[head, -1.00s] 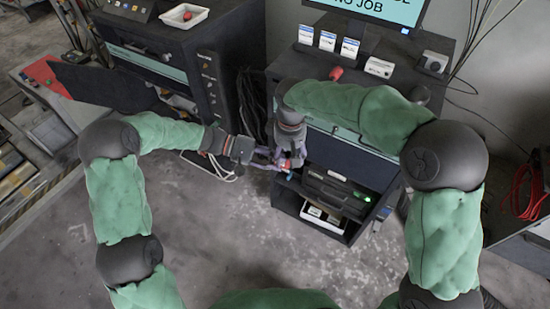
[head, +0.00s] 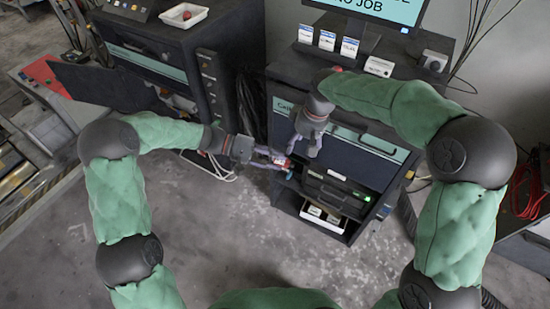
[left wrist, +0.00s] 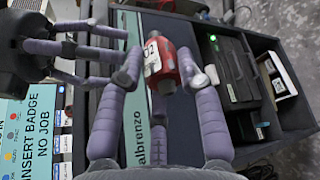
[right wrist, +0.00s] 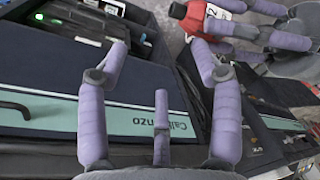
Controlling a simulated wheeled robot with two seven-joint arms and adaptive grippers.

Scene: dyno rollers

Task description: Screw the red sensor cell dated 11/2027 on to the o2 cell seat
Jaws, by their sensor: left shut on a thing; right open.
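My left gripper (head: 277,160) is shut on a red sensor cell (left wrist: 164,80) with a white O2 label, held in front of the dark cabinet. The cell shows in the right wrist view (right wrist: 196,20) with a dark end; its date cannot be read. My right gripper (head: 308,143) is open and empty, apart from the cell, its fingers spread in the right wrist view (right wrist: 160,72). A dark analyser unit (head: 335,190) with a green light sits in the cabinet, right of the held cell. I cannot make out the o2 cell seat clearly.
The cabinet (head: 355,158) has a drawer front above the unit and a low open shelf with a white-edged box (head: 322,217). Cards and a small box (head: 379,66) stand on top. A white tray (head: 183,15) with a red item is on the left cabinet. The floor in front is clear.

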